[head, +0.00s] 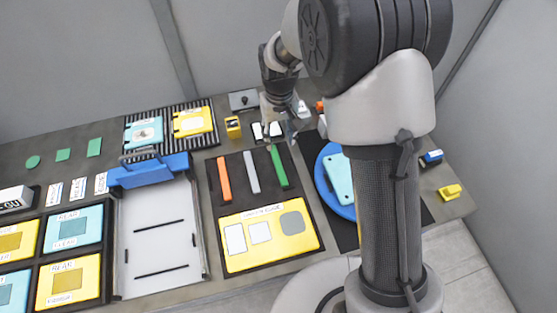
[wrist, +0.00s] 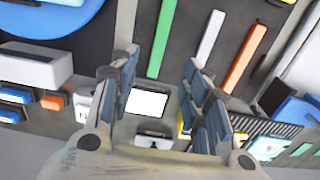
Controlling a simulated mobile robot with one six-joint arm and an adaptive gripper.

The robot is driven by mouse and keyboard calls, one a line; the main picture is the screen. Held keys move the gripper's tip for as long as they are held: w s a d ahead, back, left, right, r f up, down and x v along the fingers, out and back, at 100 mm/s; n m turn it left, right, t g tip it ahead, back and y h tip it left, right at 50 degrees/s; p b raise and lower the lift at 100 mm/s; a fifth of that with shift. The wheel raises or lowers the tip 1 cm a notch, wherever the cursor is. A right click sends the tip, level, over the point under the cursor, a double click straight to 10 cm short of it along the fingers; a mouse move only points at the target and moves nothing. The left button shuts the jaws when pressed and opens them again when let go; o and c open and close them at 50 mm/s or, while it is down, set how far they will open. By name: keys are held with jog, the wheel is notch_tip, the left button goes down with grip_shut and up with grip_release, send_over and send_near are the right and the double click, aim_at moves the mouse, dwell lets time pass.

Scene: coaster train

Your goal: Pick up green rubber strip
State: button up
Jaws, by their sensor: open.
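The green rubber strip (head: 278,167) lies on a dark mat (head: 213,178), to the right of a grey strip (head: 252,172) and an orange strip (head: 224,179). My gripper (head: 281,138) is open and empty near the far end of the green strip. In the wrist view the green strip (wrist: 161,40) runs up from between the fingertips of my gripper (wrist: 160,62). The fingers do not hold it. The exact height of the fingertips above the mat is hard to tell.
A yellow panel (head: 262,258) lies at the near part of the mat. A blue round plate (head: 325,189) with a light blue piece is to the right, partly behind my arm. A tray (head: 160,270) with a blue bar (head: 150,171) is to the left. Small white cards and a yellow block (head: 233,127) stand behind.

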aim_at(279, 166)
notch_tip(279, 166, down, 14)
jog(key=b, duration=0.3)
jog(key=shift+s+f, duration=0.1)
jog(key=shift+c, duration=0.3)
grip_shut()
